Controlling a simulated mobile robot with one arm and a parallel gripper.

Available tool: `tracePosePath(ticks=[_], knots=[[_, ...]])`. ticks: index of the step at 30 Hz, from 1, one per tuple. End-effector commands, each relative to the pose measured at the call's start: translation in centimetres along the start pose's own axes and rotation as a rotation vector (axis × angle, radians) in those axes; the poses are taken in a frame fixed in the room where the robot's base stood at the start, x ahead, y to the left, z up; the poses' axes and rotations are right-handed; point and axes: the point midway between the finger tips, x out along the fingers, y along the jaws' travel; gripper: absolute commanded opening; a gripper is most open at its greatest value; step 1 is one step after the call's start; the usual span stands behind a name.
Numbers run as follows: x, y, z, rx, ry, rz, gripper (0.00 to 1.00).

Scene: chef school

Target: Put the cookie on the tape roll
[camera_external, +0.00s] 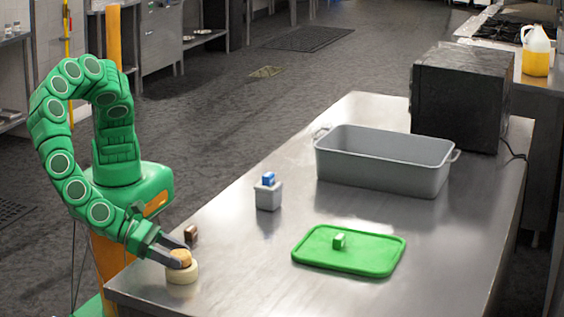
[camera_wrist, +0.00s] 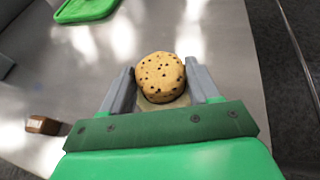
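The cookie (camera_wrist: 160,76) is round and tan with dark chips. It lies between the two fingers of my gripper (camera_wrist: 161,72), which close in on its left and right sides with no clear gap. In the external view the cookie (camera_external: 180,257) sits right over the pale tape roll (camera_external: 182,274), at the near left corner of the table. My gripper (camera_external: 176,256) reaches down to it from the upper left. In the wrist view only a small beige part of the tape roll (camera_wrist: 152,104) shows beneath the cookie. Whether the cookie fully rests on the roll is hard to tell.
A small brown block (camera_external: 191,233) stands just behind the tape roll. A green tray (camera_external: 375,264) with a small green-white block is to the right. A grey cup (camera_external: 268,198) holding a blue item, a large grey bin (camera_external: 385,175) and a black microwave (camera_external: 462,98) stand farther back.

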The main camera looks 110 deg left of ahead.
Motion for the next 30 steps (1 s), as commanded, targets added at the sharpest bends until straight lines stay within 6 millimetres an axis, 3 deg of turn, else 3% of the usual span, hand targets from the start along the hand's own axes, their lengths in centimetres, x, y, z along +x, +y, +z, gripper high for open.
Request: tracePosePath(ticks=[1,4,16,30], knots=[[0.0,0.0,0.0,0.000,0.000,0.000,0.69],[0.0,0.0,0.0,0.000,0.000,0.000,0.84],[-0.4,0.0,0.3,0.000,0.000,-0.001,0.84],[-5.9,0.0,0.3,0.000,0.000,-0.002,0.84]])
